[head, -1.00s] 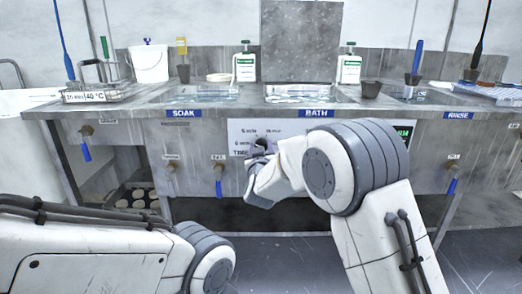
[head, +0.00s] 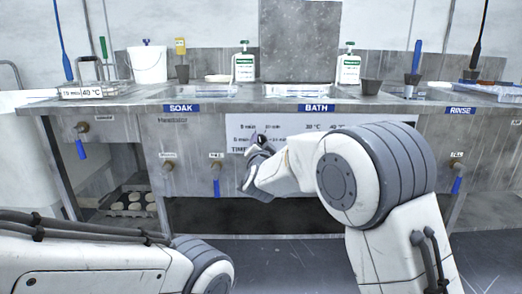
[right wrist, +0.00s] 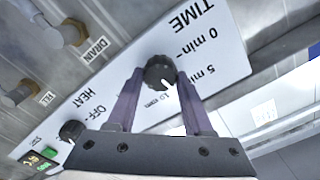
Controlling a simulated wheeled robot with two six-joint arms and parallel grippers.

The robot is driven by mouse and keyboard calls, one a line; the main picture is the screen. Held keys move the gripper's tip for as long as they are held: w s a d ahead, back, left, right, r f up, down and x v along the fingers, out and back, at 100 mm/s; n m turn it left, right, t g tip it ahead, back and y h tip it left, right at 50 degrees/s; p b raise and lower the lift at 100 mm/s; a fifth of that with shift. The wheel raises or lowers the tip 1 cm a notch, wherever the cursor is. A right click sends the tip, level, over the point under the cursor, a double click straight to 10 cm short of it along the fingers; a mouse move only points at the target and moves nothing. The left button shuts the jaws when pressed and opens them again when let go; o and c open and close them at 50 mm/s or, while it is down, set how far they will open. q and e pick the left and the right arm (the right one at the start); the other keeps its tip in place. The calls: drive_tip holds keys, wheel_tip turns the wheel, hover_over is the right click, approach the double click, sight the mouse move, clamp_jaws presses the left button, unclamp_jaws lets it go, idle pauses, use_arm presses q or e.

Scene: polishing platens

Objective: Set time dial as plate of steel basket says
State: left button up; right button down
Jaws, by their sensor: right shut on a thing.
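The steel basket (head: 113,89) stands at the left end of the counter. Its white plate (head: 82,93) shows a time in minutes, perhaps 15, and 40 °C; the time is hard to read. The black time dial (right wrist: 159,72) is on the white panel (right wrist: 222,62) marked TIME. Its white mark points down and slightly right in the right wrist view, near the 10 min label. My right gripper (right wrist: 160,76) is shut on the dial, one finger on each side. It also shows in the head view (head: 258,148). My left gripper is out of view.
The black heat dial (right wrist: 71,130) and a lit display (right wrist: 40,158) are farther along the panel. Drain (right wrist: 73,32) and fill (right wrist: 22,92) valves stick out beside it. Blue-handled taps (head: 216,180) hang along the front. My right forearm covers the panel's right part in the head view.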

drive_tip(key=m+b, duration=0.1)
drive_tip(key=m, duration=0.1)
drive_tip(key=m+b, duration=0.1)
drive_tip(key=shift+f+m, duration=0.3)
drive_tip(key=shift+m, duration=0.1)
drive_tip(key=shift+r+m+b, duration=0.1)
drive_tip(key=shift+m+b, duration=1.5)
drive_tip(key=shift+m, duration=0.6)
drive_tip(key=shift+c, duration=1.5)
unclamp_jaws()
drive_tip(key=shift+d+r, duration=0.1)
